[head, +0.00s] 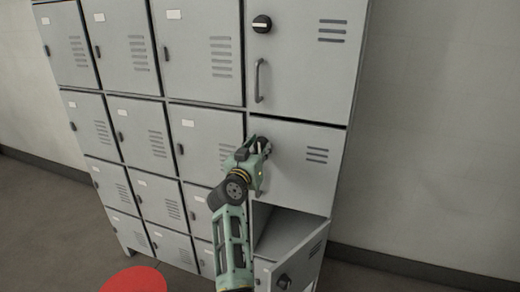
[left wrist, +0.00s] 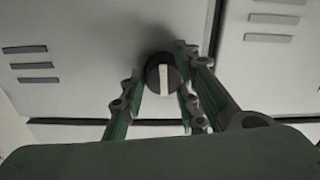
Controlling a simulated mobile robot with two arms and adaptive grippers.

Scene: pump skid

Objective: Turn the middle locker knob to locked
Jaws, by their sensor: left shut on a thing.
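The middle locker door (head: 292,165) is closed in the right column of the head view. Its knob is mostly hidden there behind my left gripper (head: 262,150). In the left wrist view the knob (left wrist: 164,78) is round and black with a pale bar standing close to upright in the picture. The fingers of my left gripper (left wrist: 160,95) stand on both sides of the knob and are shut on it. My right gripper is not in view.
The upper right locker has a black knob (head: 262,24) and a bar handle (head: 260,80). Several smaller lockers fill the left. A red round object (head: 134,280) is at the bottom.

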